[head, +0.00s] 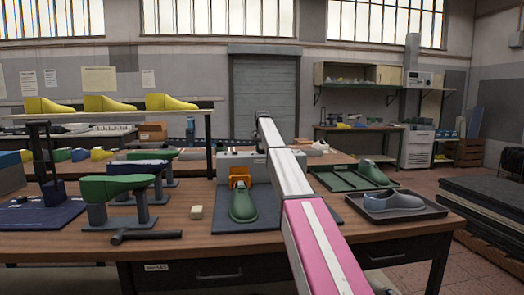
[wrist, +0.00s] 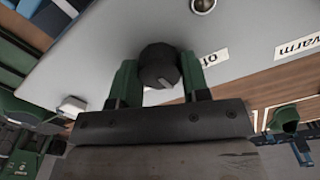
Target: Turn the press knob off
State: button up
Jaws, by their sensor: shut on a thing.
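The press (head: 232,161) is a light grey box on the workbench, with an orange part and a green last in front of it. In the wrist view its pale panel (wrist: 115,55) carries a round black knob (wrist: 158,62) with a light pointer mark at its lower right. My gripper (wrist: 159,66) has its green fingers on both sides of the knob, shut on it. An "off" label (wrist: 213,57) sits right of the knob, partly cut off by a finger, and a "warm" label (wrist: 298,46) is farther right. In the head view my arm hides the knob and gripper.
A green tray (head: 335,178) and a dark tray (head: 425,209) with a grey last are right.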

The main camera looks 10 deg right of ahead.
jog(key=n, duration=0.4)
jog(key=shift+n, duration=1.9)
jog(key=o, duration=0.9)
